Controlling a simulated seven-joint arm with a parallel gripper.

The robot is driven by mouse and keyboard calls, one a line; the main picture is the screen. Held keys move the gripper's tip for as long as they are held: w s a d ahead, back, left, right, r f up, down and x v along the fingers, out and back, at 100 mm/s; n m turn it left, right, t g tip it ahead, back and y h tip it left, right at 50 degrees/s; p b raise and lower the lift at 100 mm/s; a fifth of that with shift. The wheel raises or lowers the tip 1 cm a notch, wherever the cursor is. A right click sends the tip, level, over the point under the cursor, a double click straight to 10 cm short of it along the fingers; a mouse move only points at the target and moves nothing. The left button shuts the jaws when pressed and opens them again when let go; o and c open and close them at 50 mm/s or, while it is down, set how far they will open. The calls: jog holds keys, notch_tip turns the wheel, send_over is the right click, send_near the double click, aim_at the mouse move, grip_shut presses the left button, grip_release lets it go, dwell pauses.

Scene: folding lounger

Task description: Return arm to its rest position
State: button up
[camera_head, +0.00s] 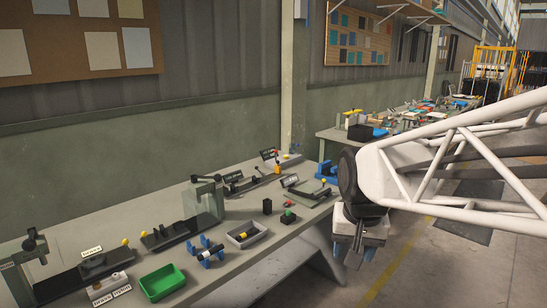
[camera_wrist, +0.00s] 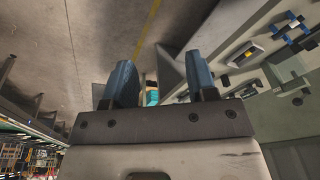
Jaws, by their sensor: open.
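My white lattice arm (camera_head: 450,165) reaches in from the right in the head view, over the floor beside the bench. In the wrist view my gripper (camera_wrist: 161,78) shows two blue fingers standing wide apart. Nothing is held between them. A small teal patch shows in the gap, seemingly further away.
The grey workbench (camera_head: 215,290) carries a green bin (camera_head: 162,282), a grey tray (camera_head: 246,235), a black block (camera_head: 267,206) and several lever fixtures. A second cluttered bench stands behind. Open floor (camera_head: 400,285) with a yellow line lies at right.

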jog(key=s+d+f+n, duration=0.1)
jog(key=s+f, duration=0.1)
jog(key=s, duration=0.5)
jog(key=s+d+f+n, duration=0.1)
jog(key=s, duration=0.6)
jog(key=shift+d+f+t, duration=0.3)
jog(key=shift+d+f, duration=0.1)
dwell(2.0)
